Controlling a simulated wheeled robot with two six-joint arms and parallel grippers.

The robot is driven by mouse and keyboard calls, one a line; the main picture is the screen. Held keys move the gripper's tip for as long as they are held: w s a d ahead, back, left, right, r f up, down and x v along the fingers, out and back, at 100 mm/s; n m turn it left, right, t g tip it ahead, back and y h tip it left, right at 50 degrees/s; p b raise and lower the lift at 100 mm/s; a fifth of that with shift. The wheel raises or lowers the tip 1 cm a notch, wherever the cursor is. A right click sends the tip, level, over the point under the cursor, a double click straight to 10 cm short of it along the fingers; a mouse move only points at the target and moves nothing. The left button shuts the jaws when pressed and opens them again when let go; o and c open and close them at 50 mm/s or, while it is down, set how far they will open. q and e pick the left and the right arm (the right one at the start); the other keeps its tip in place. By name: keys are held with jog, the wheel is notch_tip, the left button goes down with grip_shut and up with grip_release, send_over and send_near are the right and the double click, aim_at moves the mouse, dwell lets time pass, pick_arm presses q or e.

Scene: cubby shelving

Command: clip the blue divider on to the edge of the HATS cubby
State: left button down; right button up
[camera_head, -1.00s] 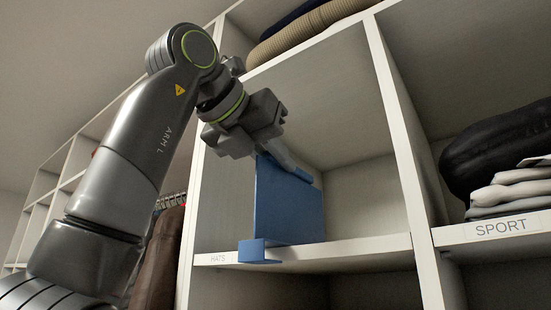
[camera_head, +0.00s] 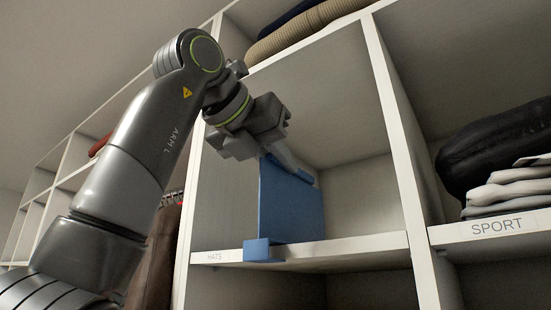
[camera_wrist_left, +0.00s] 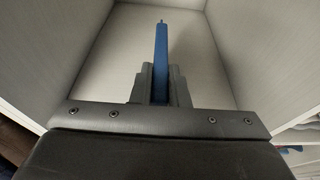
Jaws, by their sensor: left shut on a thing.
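The blue divider (camera_head: 290,208) stands upright inside the HATS cubby in the head view. Its lower front clip (camera_head: 258,250) is at the shelf's front edge (camera_head: 340,246), right of the HATS label (camera_head: 215,257). I cannot tell whether the clip is fully seated on the edge. My left gripper (camera_head: 281,160) is shut on the divider's top edge. In the left wrist view the divider (camera_wrist_left: 161,60) shows edge-on between the fingers (camera_wrist_left: 160,85). My right gripper is in neither view.
The cubby's upright walls (camera_head: 395,130) stand on both sides, with a shelf above. The cubby is otherwise empty, with free room right of the divider. Folded clothes (camera_head: 510,185) lie in the SPORT cubby (camera_head: 490,229). Hanging clothes (camera_head: 160,250) are at the lower left.

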pick_arm(q)
jog(key=shift+w+d, duration=0.95)
jog(key=shift+w, duration=0.3)
jog(key=c, duration=1.3)
grip_release()
jog(key=shift+s+a, duration=0.25)
jog(key=b+v, duration=0.2)
jog(key=v, duration=1.4)
jog(key=shift+s+a+r+b, duration=0.2)
jog(key=shift+s+b, duration=0.1)
jog(key=shift+b, duration=0.1)
